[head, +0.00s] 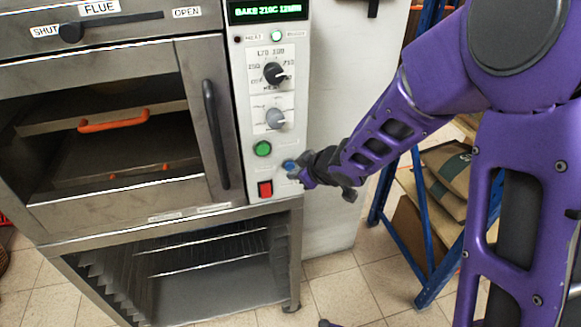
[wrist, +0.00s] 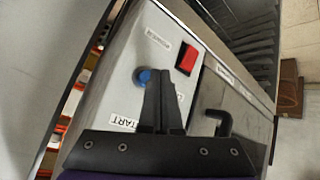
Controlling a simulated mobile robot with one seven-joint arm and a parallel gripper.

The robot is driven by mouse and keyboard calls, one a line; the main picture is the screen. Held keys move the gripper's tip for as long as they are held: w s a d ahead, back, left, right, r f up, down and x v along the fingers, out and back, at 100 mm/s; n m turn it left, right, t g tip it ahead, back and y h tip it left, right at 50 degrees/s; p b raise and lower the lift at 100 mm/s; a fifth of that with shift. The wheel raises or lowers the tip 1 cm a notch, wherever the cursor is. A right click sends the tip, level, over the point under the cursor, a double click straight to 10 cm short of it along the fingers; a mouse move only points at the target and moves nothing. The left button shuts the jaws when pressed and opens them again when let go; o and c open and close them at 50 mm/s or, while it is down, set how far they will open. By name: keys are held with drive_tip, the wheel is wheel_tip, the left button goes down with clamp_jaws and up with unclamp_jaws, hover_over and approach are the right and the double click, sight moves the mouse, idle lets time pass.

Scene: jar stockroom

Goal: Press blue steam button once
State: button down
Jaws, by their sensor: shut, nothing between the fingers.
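The blue button (head: 289,165) is on the oven's pale control panel, right of the green button (head: 263,149) and above the red switch (head: 265,189). My gripper (head: 297,174) is right at the blue button, its tips partly over the panel there. In the wrist view the blue button (wrist: 144,76) shows just beside the fingertips (wrist: 161,76), partly covered by them. The fingers are shut together with nothing between them. I cannot tell whether the tips touch the button or whether it is pushed in.
The oven door (head: 120,130) is closed, with a dark vertical handle (head: 215,134). Two knobs and a green-lettered display (head: 268,10) are above the buttons. A blue rack (head: 424,215) with sacks stands to the right. The tiled floor in front is partly clear.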

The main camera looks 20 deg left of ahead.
drive_tip(key=shift+w+a, duration=0.35)
drive_tip(key=shift+w, duration=0.2)
idle(0.8)
idle(0.3)
drive_tip(key=shift+s+d, duration=0.5)
drive_tip(key=shift+s, duration=0.25)
drive_tip(key=s+d, duration=0.1)
drive_tip(key=s, duration=0.2)
drive_tip(key=s+d+b, duration=0.1)
drive_tip(key=shift+s+d, duration=0.15)
drive_tip(key=shift+d, duration=0.15)
idle(0.6)
